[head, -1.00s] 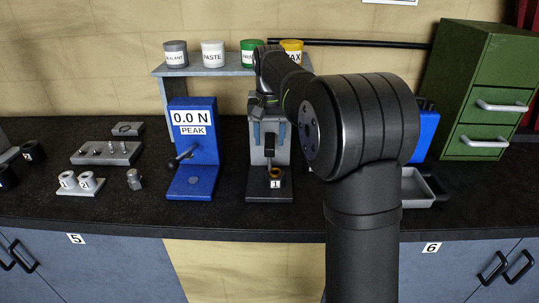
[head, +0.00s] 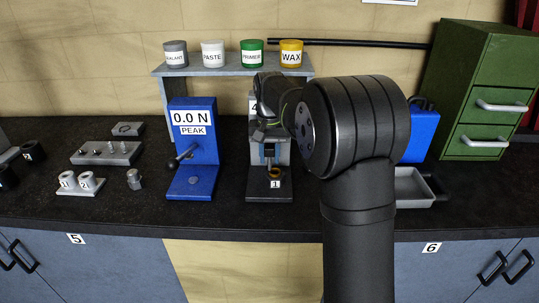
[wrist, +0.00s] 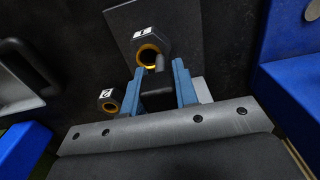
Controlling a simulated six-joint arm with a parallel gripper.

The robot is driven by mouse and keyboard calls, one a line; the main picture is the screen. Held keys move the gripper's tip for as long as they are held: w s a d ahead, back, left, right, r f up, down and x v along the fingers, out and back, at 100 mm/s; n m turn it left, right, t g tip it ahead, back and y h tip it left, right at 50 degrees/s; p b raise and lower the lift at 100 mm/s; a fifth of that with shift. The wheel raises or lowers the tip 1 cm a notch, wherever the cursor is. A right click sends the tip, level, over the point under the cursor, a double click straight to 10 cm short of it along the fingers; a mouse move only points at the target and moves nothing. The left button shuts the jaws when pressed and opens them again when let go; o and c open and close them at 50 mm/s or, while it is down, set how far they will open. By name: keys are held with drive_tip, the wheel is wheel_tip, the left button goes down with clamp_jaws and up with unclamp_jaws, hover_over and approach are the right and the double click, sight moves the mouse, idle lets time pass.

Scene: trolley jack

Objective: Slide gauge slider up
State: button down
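The gauge stand (head: 256,174) has a grey upright and a dark base, left of my arm in the head view. Its slider is a dark block (wrist: 157,98) between my two blue fingers in the wrist view. My gripper (wrist: 159,88) has a finger against each side of the block and looks shut on it. In the head view my gripper (head: 269,152) is low in front of the upright, which my wrist partly hides. Below it on the base sits a nut (head: 275,172) marked 1, with a yellow inside; it also shows in the wrist view (wrist: 149,50).
The blue force gauge (head: 192,150), reading 0.0 N, stands close on the left. A shelf (head: 230,71) with several jars is behind. A grey tray (head: 413,187) and a blue box (head: 424,137) are on the right. A second nut (wrist: 108,101) shows in the wrist view.

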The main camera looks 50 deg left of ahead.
sight(270, 146)
drive_tip(key=shift+r, duration=1.85)
drive_tip(key=c, duration=1.3)
unclamp_jaws()
drive_tip(key=shift+r, duration=0.1)
drive_tip(key=shift+o, duration=0.9)
wheel_tip(270, 146, up, 17)
wheel_tip(270, 146, down, 18)
drive_tip(key=shift+r, duration=0.25)
drive_tip(key=shift+r, duration=0.1)
